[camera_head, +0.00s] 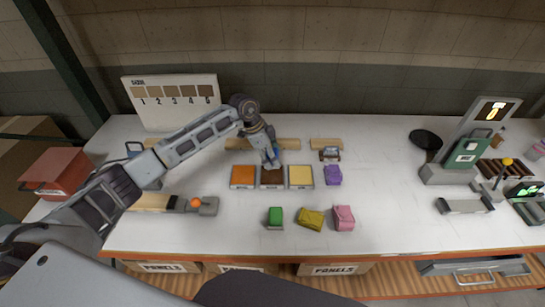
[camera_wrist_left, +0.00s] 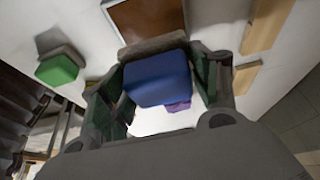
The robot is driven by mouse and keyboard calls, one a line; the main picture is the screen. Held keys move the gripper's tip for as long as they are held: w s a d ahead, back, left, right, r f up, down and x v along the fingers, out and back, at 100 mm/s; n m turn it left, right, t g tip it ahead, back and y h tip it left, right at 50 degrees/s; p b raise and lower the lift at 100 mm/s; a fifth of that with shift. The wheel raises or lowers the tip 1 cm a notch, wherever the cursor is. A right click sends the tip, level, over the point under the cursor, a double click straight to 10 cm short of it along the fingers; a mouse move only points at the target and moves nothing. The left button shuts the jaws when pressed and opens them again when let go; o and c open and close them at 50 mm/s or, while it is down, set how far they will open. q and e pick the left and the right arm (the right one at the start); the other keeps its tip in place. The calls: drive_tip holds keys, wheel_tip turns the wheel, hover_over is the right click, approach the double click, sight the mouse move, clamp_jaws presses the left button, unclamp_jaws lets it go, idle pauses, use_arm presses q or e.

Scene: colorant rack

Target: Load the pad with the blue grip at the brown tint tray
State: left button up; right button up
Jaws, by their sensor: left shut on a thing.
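My left gripper (camera_head: 273,165) is shut on the pad with the blue grip (camera_wrist_left: 158,78). In the left wrist view the blue grip sits between the two fingers, with the grey pad (camera_wrist_left: 152,46) at its far side. In the head view the gripper hides the pad and hangs over the back of the brown tint tray (camera_head: 272,184), the middle one of three. I cannot tell whether the pad touches the tray. A brown-orange tray surface (camera_wrist_left: 147,20) shows beyond the pad in the wrist view; I cannot tell which tray it is. My right gripper is not in view.
The orange tray (camera_head: 243,176) and yellow tray (camera_head: 301,176) flank the brown one. Green (camera_head: 275,216), yellow (camera_head: 311,219) and pink (camera_head: 344,216) grips stand in front, a purple grip (camera_head: 333,175) to the right. Wooden strips (camera_head: 270,144) lie behind.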

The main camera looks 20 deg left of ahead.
use_arm(q)
drive_tip(key=shift+f, duration=0.1)
drive_tip(key=shift+f, duration=0.15)
drive_tip(key=shift+f+b, duration=0.7)
drive_tip(key=shift+b, duration=0.1)
drive_tip(key=shift+f+b, duration=1.75)
drive_tip(key=shift+f, duration=0.35)
drive_tip(key=shift+f, duration=0.25)
drive_tip(key=shift+f, duration=0.25)
idle(0.9)
